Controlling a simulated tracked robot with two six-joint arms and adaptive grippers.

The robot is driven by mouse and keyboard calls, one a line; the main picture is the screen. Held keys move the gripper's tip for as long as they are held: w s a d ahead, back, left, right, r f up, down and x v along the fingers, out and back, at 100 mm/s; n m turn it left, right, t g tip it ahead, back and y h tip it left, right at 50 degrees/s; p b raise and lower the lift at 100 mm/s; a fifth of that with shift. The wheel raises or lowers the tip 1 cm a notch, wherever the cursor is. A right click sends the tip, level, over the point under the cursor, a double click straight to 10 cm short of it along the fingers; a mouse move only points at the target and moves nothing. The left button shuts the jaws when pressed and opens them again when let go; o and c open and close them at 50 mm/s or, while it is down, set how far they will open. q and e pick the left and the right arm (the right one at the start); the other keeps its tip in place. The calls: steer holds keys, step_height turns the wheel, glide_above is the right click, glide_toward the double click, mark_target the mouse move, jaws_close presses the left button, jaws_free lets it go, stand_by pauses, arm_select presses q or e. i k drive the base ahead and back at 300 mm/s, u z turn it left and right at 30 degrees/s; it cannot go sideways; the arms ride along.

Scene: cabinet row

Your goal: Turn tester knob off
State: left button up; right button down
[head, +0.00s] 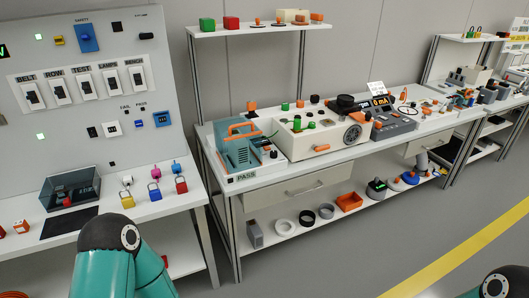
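A cream box (308,131) on the middle bench has a round dark-rimmed dial (352,134) on its front and an orange bar low on the front. Green and other small parts show on its top. Only teal links of my arms show at the bottom edge. Both grippers are out of view.
A teal case (238,147) with an orange handle stands left of the cream box, above a "PASS" label. A switch panel (84,82) stands at the left, with coloured padlocks (155,191) below. A drawer (298,188) and lower shelf are under the bench. Floor at front is clear.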

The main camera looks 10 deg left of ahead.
mark_target(273, 154)
steer(key=z, duration=0.05)
steer(key=i, duration=1)
steer(key=u, duration=0.05)
